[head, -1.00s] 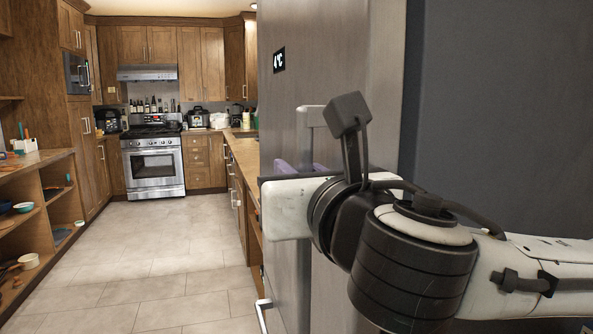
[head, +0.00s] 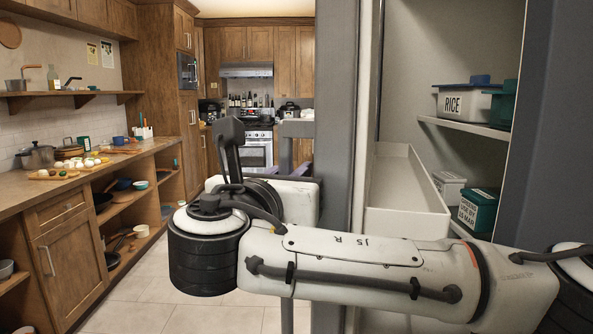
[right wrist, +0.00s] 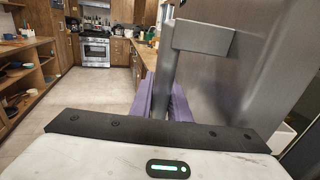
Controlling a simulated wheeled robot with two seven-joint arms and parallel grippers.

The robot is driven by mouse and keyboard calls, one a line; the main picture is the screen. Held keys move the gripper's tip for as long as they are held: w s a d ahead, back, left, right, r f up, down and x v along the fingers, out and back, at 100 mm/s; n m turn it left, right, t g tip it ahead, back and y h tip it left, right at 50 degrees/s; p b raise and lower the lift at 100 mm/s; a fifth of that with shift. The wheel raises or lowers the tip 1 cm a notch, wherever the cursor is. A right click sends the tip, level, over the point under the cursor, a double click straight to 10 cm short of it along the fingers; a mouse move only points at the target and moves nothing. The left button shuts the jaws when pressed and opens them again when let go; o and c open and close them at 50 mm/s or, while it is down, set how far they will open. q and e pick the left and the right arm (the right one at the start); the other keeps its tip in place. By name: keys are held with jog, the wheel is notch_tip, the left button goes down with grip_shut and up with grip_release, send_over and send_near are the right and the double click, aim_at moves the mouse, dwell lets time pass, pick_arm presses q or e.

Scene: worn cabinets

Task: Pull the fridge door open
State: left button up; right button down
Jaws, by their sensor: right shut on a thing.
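The fridge door (head: 336,110) stands open in the head view, seen nearly edge-on, with a white bin (head: 405,215) along its inner side or just inside the fridge. Its grey handle (head: 297,129) sticks out on the left side of the door. The handle's upright bar also shows in the right wrist view (right wrist: 166,75), beside the door's outer face (right wrist: 260,85). My right gripper (right wrist: 160,92) has its purple fingers shut around this bar. In the head view my right arm partly hides the gripper and the lower door. My left gripper is out of view.
Inside the fridge, a rice box (head: 464,102) stands on a white shelf (head: 470,128), with other boxes (head: 478,208) below. A wooden counter (head: 45,190) with open shelves runs along the left. Tiled floor (head: 140,295) lies clear between the counter and my arm.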

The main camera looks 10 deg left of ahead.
jog(key=c, duration=1.7)
grip_release()
jog(key=shift+r, duration=0.1)
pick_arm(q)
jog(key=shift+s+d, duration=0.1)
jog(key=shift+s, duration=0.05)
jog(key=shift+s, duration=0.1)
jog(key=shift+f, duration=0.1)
pick_arm(e)
jog(key=shift+s, duration=0.15)
